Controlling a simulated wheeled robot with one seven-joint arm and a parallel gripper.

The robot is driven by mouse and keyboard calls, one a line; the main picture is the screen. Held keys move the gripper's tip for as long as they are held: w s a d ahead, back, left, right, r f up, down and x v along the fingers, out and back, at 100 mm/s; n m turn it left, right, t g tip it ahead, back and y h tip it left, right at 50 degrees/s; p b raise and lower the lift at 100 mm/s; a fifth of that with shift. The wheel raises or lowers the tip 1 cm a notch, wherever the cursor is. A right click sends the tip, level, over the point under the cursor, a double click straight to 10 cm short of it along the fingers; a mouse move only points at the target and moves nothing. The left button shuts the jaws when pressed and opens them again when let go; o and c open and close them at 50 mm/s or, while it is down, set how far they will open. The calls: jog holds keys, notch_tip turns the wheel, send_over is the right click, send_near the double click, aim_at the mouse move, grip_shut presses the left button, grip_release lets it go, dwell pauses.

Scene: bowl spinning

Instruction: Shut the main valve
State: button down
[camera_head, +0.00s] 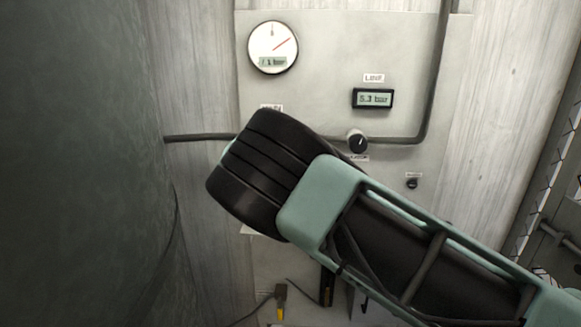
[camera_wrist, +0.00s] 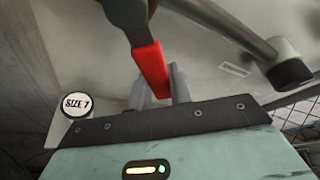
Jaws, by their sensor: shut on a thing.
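In the wrist view, a valve lever with a red grip (camera_wrist: 150,65) comes down from a dark body (camera_wrist: 125,12) at the top. I take this to be the main valve's handle. My gripper (camera_wrist: 158,82) is shut on the lower end of the red grip, with a grey finger on each side. The lever is tilted a little in the picture. In the head view, my arm covers the left middle of the wall panel (camera_head: 330,40). My gripper and the lever are hidden there.
A pressure dial (camera_head: 273,48) and a digital display (camera_head: 373,98) sit on the panel. A dark knob (camera_head: 357,141) lies close to my arm, on a pipe (camera_head: 432,85). A large dark curved surface (camera_head: 80,160) stands at left.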

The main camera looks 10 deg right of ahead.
jog(key=shift+w+a+f+m+t+y+b, duration=0.1)
jog(key=shift+w+a+f+m+y+b, duration=0.2)
jog(key=shift+a+m+y+b, duration=0.8)
jog(key=shift+w+a+f+m+t+y+b, duration=0.1)
jog(key=shift+w+a+f+m+y+b, duration=0.4)
jog(key=shift+b, duration=1.15)
jog(key=shift+s+a+f+m+t+y+b, duration=0.15)
jog(key=shift+a+m+y+b, duration=0.15)
jog(key=shift+a+m+b, duration=0.75)
jog(key=shift+w+d+b, duration=0.1)
jog(key=shift+d+b, duration=0.05)
jog(key=shift+b, duration=0.2)
jog(key=c, duration=1.3)
grip_release()
jog(key=b+v, duration=0.4)
jog(key=v, duration=1.3)
jog(key=shift+r, duration=0.2)
